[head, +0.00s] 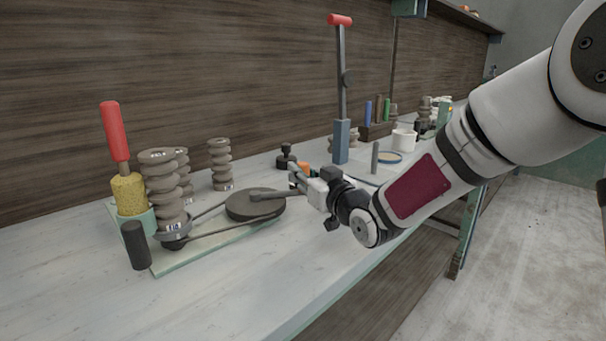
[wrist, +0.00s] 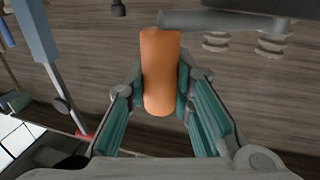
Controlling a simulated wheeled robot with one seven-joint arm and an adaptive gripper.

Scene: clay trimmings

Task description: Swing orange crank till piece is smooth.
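The orange crank handle (wrist: 160,72) stands between my two fingers in the wrist view, with finger pads against both sides. My gripper (wrist: 160,90) is shut on it. In the head view my gripper (head: 297,178) is at the right end of the grey crank arm (head: 268,194), and only a bit of orange shows behind it. The crank arm lies over a dark round wheel (head: 243,211) on a pale green base plate (head: 215,248). A belt runs from the wheel to the left, where a ribbed grey-brown clay piece (head: 162,188) stands upright. Its sides are clearly ridged.
More ribbed pieces (head: 220,165) stand behind. A red-handled tool in a yellow sponge (head: 129,193) and a dark cylinder (head: 135,246) stand at left. A tall red-topped lever with a blue base (head: 341,141) stands behind my gripper. The bench front (head: 270,290) is clear.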

